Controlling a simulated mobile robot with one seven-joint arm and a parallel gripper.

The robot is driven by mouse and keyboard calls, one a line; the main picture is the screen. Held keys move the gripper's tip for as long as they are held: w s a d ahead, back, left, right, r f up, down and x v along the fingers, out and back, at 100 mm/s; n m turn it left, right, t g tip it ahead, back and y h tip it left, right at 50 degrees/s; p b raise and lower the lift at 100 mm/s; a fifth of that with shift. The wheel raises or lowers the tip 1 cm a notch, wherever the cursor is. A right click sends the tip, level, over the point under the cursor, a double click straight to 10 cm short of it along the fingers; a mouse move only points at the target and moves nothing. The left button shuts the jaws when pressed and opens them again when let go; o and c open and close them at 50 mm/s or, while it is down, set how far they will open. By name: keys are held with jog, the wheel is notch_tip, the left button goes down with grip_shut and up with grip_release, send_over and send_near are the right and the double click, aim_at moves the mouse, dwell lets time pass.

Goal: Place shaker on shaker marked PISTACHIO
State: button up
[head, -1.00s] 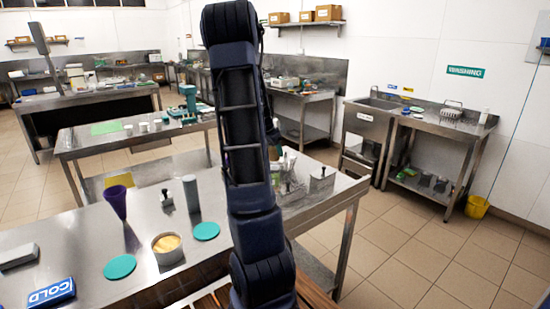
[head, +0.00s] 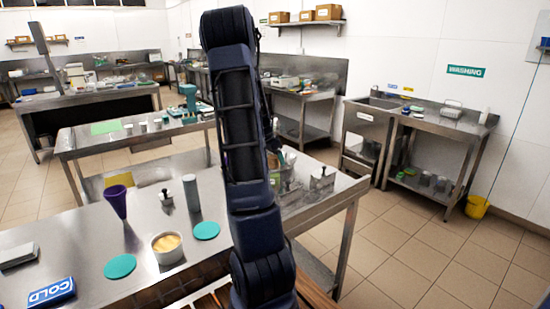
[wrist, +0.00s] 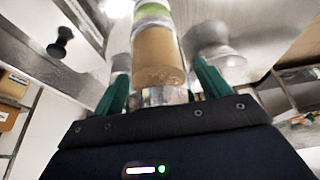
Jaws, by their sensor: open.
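In the wrist view a tan-filled clear shaker (wrist: 157,55) with a silvery end and a green band stands between the two green fingers of my gripper (wrist: 162,88). The fingers are apart, one on each side of it, with visible gaps. No PISTACHIO marking is readable, and I cannot tell whether another shaker is beneath or beyond this one. In the head view my arm hides most of the gripper and the shakers, at the right part of the near steel table (head: 240,262).
A black-handled metal piece (head: 322,180) is right of my arm.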

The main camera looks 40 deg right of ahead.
jog(key=v, duration=1.2)
jog(key=s+a+r+n+t+y, duration=0.1)
jog(key=s+a+r+n, duration=0.15)
jog(key=a, duration=0.45)
jog(key=s+a+r+n+t+y, duration=0.1)
jog(key=s+a+r+n, duration=0.1)
jog(key=s+a+n, duration=0.3)
jog(key=s+a+r+n+t+y, duration=0.1)
jog(key=s+a+r, duration=0.1)
jog(key=a, duration=0.6)
jog(key=s+a+n+t+y, duration=0.1)
jog(key=s+a+n, duration=0.8)
jog(key=s+a, duration=0.5)
jog(key=shift+s+a+t, duration=0.3)
jog(key=shift+s+a, duration=0.1)
jog(key=shift+a, duration=0.4)
